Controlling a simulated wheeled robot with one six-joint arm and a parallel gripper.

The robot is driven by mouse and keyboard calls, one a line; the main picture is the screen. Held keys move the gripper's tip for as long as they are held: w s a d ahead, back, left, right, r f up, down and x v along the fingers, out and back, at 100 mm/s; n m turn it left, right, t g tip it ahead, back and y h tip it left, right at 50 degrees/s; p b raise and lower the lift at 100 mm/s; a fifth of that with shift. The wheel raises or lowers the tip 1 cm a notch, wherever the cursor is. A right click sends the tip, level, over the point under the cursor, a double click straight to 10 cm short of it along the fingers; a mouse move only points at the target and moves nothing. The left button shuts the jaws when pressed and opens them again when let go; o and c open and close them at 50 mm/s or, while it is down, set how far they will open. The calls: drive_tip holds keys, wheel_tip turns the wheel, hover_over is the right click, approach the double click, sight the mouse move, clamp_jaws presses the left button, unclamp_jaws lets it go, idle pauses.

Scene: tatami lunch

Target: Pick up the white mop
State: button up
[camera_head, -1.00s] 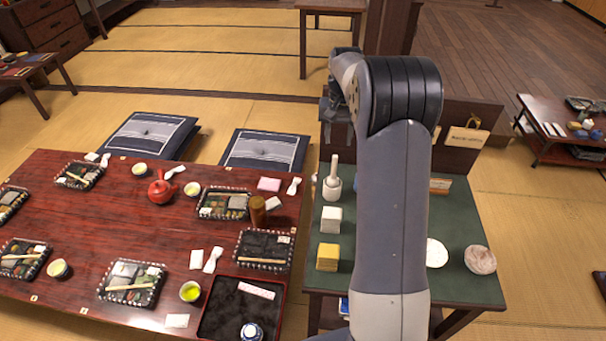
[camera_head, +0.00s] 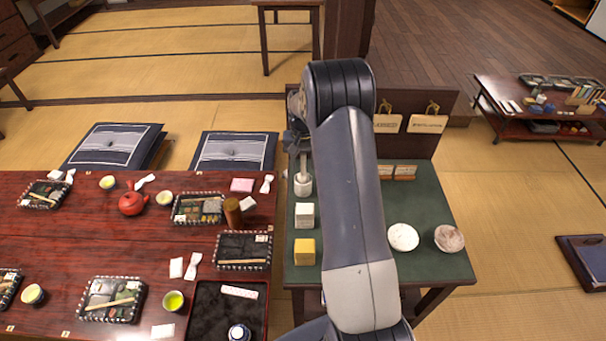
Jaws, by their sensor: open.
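The white mop (camera_head: 303,182) stands upright near the far left part of the green side table (camera_head: 432,205). It has a thick round white base and a thin pale handle pointing up. My gripper (camera_head: 297,146) is at the top of the handle, its dark jaws pointing down. The jaws are open. They are small and partly hidden by my arm, so I cannot tell whether the handle is between them or behind them.
A white block (camera_head: 304,215) and a yellow block (camera_head: 304,252) stand in front of the mop. Two round pale bowls, one white (camera_head: 403,237) and one pinkish (camera_head: 449,238), stand right of my arm. The red lunch table (camera_head: 110,245) is close on the left.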

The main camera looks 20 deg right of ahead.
clamp_jaws()
idle(0.4)
drive_tip(key=shift+r, duration=0.1)
